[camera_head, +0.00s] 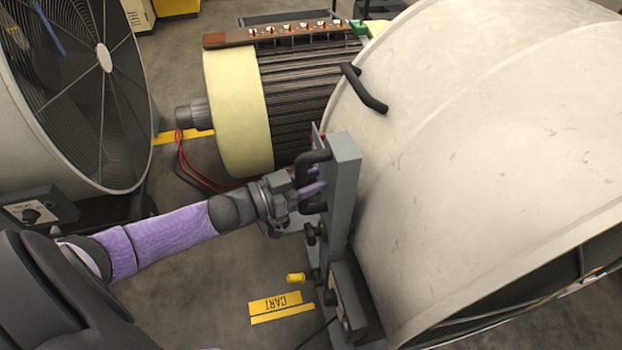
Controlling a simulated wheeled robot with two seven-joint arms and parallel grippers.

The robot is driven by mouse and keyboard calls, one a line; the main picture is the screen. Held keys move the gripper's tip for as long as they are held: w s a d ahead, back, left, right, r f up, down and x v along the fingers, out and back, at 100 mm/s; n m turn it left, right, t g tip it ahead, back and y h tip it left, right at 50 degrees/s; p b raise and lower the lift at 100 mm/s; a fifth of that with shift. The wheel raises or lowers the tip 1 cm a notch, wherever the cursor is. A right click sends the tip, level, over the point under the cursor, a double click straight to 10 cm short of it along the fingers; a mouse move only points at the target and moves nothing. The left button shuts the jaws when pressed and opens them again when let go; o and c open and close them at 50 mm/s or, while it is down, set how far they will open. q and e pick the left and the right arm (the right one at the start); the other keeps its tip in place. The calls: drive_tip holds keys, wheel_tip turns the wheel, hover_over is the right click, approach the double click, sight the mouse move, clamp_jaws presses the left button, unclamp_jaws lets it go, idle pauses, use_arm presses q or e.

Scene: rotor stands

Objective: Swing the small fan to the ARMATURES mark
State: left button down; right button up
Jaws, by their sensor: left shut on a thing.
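A big cream drum-shaped fan (480,130) fills the right side, with part of its dark grille at the bottom right. A grey upright post (345,185) with a black handle (315,157) stands at its left side. My left gripper (312,190) is shut on this handle, its purple fingers partly hidden by the handle and post. A second fan (105,58) with a round wire grille stands at the upper left. I cannot tell for sure which of the two is the small fan. No ARMATURES mark is readable here. My right gripper is not in view.
A motor-like rotor (300,95) with a cream end ring stands between the fans, close behind my gripper. A yellow CART mark (275,304) lies on the floor below the post. Another yellow strip (180,136) and red and black cables (192,172) lie left of the rotor.

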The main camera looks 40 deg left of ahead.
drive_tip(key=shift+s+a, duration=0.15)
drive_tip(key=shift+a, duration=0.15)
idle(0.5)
use_arm(q)
drive_tip(key=shift+s, duration=0.1)
